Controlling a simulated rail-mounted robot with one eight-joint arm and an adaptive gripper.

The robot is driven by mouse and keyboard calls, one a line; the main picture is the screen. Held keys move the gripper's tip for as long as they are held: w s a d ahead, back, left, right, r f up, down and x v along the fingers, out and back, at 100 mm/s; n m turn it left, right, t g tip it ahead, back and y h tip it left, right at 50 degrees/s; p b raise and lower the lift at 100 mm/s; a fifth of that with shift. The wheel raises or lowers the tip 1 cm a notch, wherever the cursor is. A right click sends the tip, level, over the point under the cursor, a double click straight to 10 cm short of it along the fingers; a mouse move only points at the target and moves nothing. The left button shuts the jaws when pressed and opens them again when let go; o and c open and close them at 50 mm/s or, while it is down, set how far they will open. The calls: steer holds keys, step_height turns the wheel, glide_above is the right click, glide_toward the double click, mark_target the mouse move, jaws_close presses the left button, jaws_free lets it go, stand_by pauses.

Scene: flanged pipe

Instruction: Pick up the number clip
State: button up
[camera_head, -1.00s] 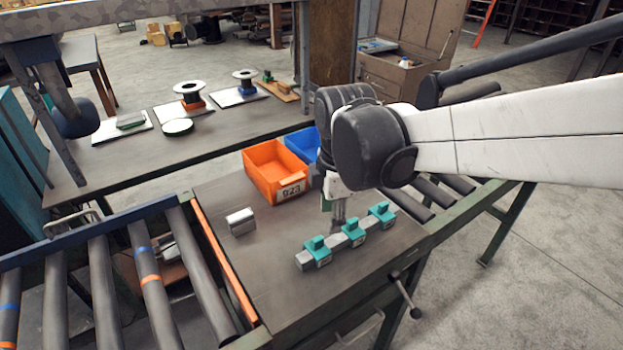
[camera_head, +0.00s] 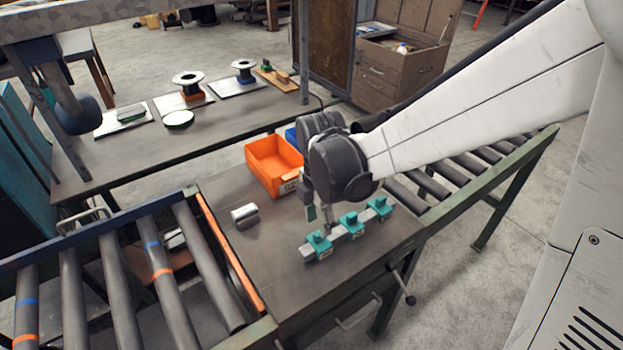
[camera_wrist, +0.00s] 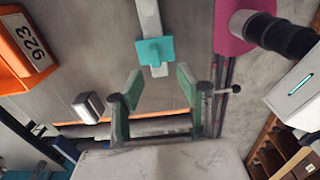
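Three teal number clips sit on a grey bar on the table: the left clip (camera_head: 319,243), the middle clip (camera_head: 349,224) and the right clip (camera_head: 378,207). The bar (camera_head: 336,235) shows between them. In the wrist view one teal clip (camera_wrist: 154,52) sits near the bar's end, just beyond my fingertips and roughly centred between them. My gripper (camera_wrist: 159,78) is open, with green finger pads apart and nothing between them. In the head view my gripper (camera_head: 322,214) points down over the table, close to the bar; my wrist partly hides it.
An orange bin (camera_head: 273,170) with a number label stands behind, with a blue bin (camera_head: 291,137) mostly hidden. A grey metal block (camera_head: 245,215) lies left on the table (camera_head: 290,285). Roller conveyors flank the table. A pink item (camera_wrist: 232,28) shows in the wrist view.

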mark_target(319, 233)
steer(key=shift+w+d+f, duration=0.1)
steer(key=shift+w+f, duration=0.05)
steer(key=shift+f, duration=0.65)
steer(key=shift+w+f, duration=0.2)
steer(key=shift+f, duration=0.6)
steer(key=shift+w+d+f, duration=0.1)
steer(key=shift+w+f, duration=0.05)
steer(key=shift+f, duration=0.65)
steer(key=shift+f+p, duration=0.3)
steer(key=shift+f, duration=0.25)
jaws_close()
